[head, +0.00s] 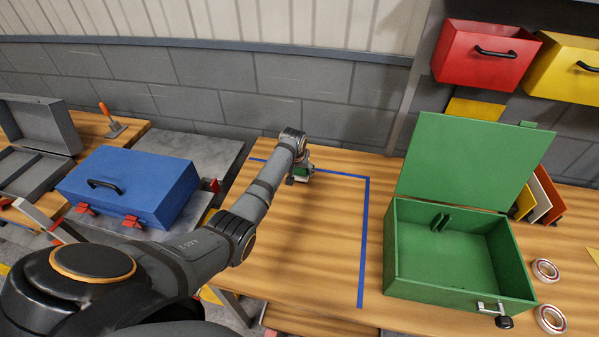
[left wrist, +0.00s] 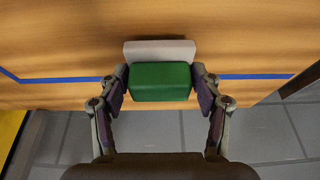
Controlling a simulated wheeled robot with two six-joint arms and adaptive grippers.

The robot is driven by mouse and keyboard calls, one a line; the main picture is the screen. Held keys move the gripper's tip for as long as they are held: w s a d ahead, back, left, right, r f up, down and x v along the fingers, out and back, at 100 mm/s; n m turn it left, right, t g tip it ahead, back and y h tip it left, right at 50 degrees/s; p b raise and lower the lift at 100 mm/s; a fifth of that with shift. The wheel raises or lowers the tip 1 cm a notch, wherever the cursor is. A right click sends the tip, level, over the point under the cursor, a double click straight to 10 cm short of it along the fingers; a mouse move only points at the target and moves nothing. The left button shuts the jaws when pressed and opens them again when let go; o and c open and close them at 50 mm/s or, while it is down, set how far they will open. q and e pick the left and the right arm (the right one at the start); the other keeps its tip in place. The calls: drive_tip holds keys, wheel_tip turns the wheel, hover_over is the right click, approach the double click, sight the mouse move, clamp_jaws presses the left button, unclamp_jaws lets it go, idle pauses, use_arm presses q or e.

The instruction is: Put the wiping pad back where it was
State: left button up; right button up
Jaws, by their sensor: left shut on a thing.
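The wiping pad is a green block with a pale grey layer along one side. It sits between the two fingers of my left gripper (left wrist: 160,82) in the left wrist view, where its green face (left wrist: 160,88) shows. My left gripper is shut on it from both sides. In the head view my left gripper (head: 301,172) is at the far part of the wooden table, near the blue tape line, with a bit of the green pad showing. I cannot tell whether the pad touches the table. My right gripper is not in view.
Blue tape (head: 363,240) marks an area on the wooden table (head: 310,260), mostly bare. An open green box (head: 440,288) stands right of it, with two ring-shaped bearings (head: 551,319) beside it. A closed blue case (head: 130,185) is at left. Red (head: 485,60) and yellow (head: 570,75) bins hang above.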

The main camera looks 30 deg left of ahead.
use_arm(q)
drive_tip(key=shift+f, duration=0.6)
drive_tip(key=shift+f, duration=0.1)
drive_tip(key=o, duration=1.2)
drive_tip(key=shift+r, duration=0.55)
drive_tip(key=v, duration=1.1)
drive_tip(key=shift+s, duration=0.25)
